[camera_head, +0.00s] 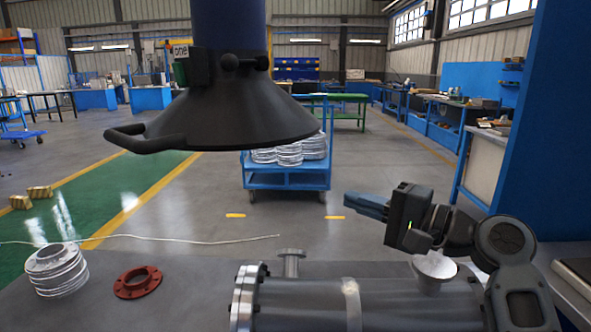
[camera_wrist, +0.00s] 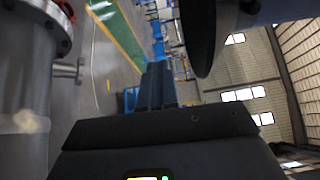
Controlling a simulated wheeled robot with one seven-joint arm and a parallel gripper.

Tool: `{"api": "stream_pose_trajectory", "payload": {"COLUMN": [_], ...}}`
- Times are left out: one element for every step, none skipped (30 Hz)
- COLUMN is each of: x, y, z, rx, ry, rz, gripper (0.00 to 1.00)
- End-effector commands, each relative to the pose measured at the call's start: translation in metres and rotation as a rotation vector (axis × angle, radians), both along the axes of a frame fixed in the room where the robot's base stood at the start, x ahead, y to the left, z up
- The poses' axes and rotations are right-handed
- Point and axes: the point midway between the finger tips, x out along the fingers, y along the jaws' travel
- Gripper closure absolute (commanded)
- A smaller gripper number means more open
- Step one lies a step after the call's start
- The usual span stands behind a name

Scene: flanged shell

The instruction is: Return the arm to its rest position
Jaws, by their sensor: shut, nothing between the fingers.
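My gripper (camera_head: 352,203) is at the right in the head view, held above the flanged metal shell (camera_head: 390,300) and pointing left. Its blue fingers lie together and hold nothing. In the wrist view the closed fingers of my gripper (camera_wrist: 158,68) point away up the picture, with the shell (camera_wrist: 35,95) upright along the left edge. My arm bends down at the lower right of the head view and covers the shell's right end.
A black extraction hood (camera_head: 235,112) hangs above the bench, at the right of the wrist view (camera_wrist: 198,35). A red flange ring (camera_head: 137,283) and a stack of metal flanges (camera_head: 56,268) lie on the bench at left. A blue cart (camera_head: 287,179) stands beyond.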

Motion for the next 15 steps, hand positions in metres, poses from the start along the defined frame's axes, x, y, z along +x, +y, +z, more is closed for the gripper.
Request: {"api": "stream_pose_trajectory", "payload": {"x": [-0.002,-0.002,-0.003,-0.004,-0.005,-0.007,-0.008,-0.009,-0.011,-0.013,-0.015,-0.017,-0.02,-0.022,-0.026], "y": [0.0,0.0,-0.001,-0.001,-0.001,-0.002,-0.002,-0.003,-0.003,-0.004,-0.005,-0.006,-0.006,-0.007,-0.009], "z": [-0.006,-0.009,-0.014,-0.017,-0.02,-0.025,-0.029,-0.032,-0.039,-0.044,-0.049,-0.056,-0.062,-0.068,-0.077], "rx": [-0.002,-0.005,-0.009,-0.012,-0.014,-0.018,-0.022,-0.025,-0.031,-0.036,-0.041,-0.049,-0.055,-0.063,-0.073], "ry": [0.003,0.004,0.004,0.004,0.003,0.004,0.004,0.005,0.007,0.006,0.006,0.007,0.008,0.008,0.008], "rz": [-0.01,-0.016,-0.025,-0.032,-0.039,-0.049,-0.057,-0.065,-0.078,-0.088,-0.098,-0.114,-0.127,-0.14,-0.159], "gripper": [1.0,1.0,1.0,1.0,1.0,1.0,1.0,1.0,1.0,1.0,1.0,1.0,1.0,1.0,1.0]}}
